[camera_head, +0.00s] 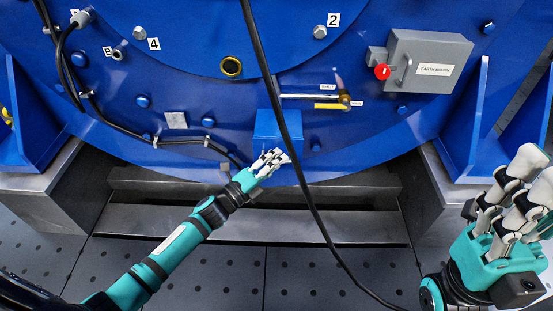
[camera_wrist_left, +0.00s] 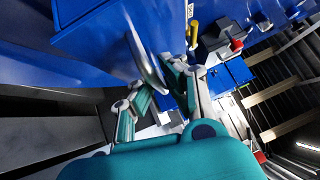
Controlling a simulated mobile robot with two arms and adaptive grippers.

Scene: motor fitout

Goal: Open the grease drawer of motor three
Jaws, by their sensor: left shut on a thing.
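The grease drawer appears to be the small blue box front (camera_head: 278,124) low on the middle of the big blue motor (camera_head: 190,95). In the left wrist view a blue box (camera_wrist_left: 85,22) fills the top left, with a grey metal handle (camera_wrist_left: 146,62) beside it. My left gripper (camera_head: 272,160) is at the lower edge of the box, shut on the handle; its fingers also show in the left wrist view (camera_wrist_left: 150,95). How far the drawer stands out cannot be told. My right gripper (camera_head: 520,200) is raised at the right, away from the motor; its finger opening is unclear.
A black cable (camera_head: 294,140) hangs in front of the motor, close to my left gripper. A yellow-handled lever (camera_head: 330,105) and a grey box with a red knob (camera_head: 428,62) are up to the right. A grey step (camera_head: 250,227) lies below.

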